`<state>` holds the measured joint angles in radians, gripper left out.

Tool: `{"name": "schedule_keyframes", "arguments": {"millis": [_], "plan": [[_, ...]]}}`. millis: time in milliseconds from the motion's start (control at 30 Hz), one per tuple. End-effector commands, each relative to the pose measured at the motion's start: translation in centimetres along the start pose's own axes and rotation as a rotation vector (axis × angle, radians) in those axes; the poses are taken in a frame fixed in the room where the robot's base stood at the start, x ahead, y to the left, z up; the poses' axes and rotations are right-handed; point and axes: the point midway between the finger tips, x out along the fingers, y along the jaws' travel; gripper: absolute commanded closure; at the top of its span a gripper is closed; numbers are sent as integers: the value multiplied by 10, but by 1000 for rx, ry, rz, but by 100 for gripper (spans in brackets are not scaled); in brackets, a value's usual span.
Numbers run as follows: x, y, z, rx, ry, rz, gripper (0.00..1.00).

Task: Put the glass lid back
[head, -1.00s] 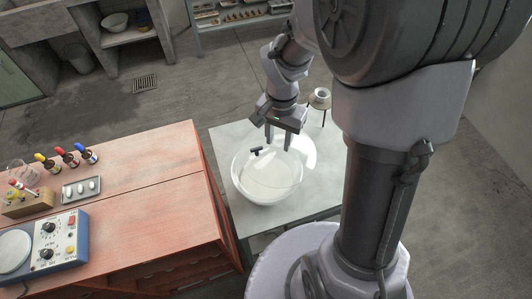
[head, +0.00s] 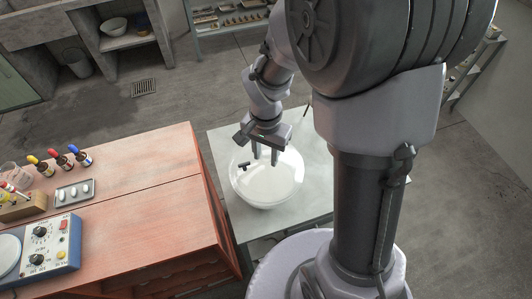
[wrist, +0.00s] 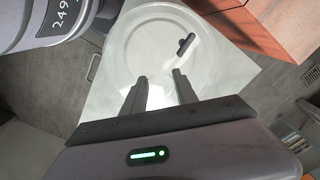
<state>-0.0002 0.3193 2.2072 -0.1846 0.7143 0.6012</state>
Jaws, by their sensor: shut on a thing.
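The glass lid (head: 290,161) is a clear dome over the round glass bowl (head: 266,201) on the pale table. A small black fitting (head: 244,166) shows by the lid's left side. My gripper (head: 265,160) points down above the bowl, shut on the lid's top; the clear grip part is hard to make out. In the wrist view the gripper's fingers (wrist: 164,80) reach over the lid (wrist: 150,60), and the black fitting (wrist: 185,45) lies just beyond them. The lid and bowl outlines nearly coincide. I cannot tell whether their rims touch.
The pale table (head: 228,145) has bare surface around the bowl. A reddish wooden bench (head: 140,190) stands close on the left, with dropper bottles (head: 66,160), a metal tray (head: 75,191) and a blue instrument (head: 48,243). A floor drain (head: 144,87) lies behind.

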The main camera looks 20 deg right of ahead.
Motion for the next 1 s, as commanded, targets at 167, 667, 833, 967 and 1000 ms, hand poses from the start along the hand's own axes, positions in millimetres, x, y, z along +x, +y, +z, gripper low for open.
{"name": "schedule_keyframes", "arguments": {"millis": [167, 667, 833, 967, 1000], "plan": [[3, 0, 0, 0, 1, -1, 100], [-9, 0, 0, 0, 0, 0, 43], [-56, -1, 0, 1, 3, -4, 43], [-93, -1, 0, 0, 2, -3, 43], [-103, 0, 0, 1, 2, -3, 43]]}}
